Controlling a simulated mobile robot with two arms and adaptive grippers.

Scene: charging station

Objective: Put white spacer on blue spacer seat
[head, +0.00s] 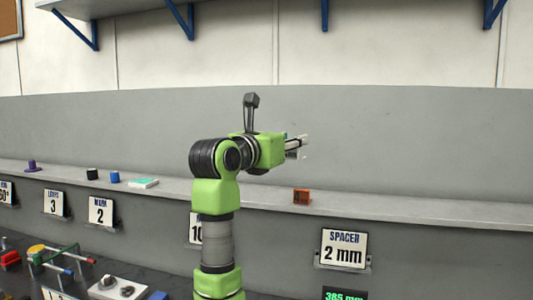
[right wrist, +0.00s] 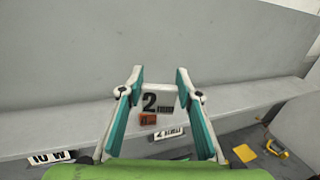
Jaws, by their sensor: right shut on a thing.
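My right gripper (right wrist: 160,95) is shut on the white spacer (right wrist: 158,103), a flat white plate marked with a black 2 between the fingertips. In the head view the right gripper (head: 296,147) is raised above the grey ledge, and the white spacer shows only as a small pale shape at its tips. I cannot tell which thing is the blue spacer seat; a blue block (head: 158,295) is partly cut off at the bottom edge of the head view. My left gripper is not in view.
An orange block (head: 302,196) stands on the ledge (head: 390,210), above the "SPACER 2 mm" sign (head: 343,248). A small blue cylinder (head: 115,177), a black one (head: 92,174) and a teal-white block (head: 144,183) stand further left. A coloured fixture (head: 62,259) is at lower left.

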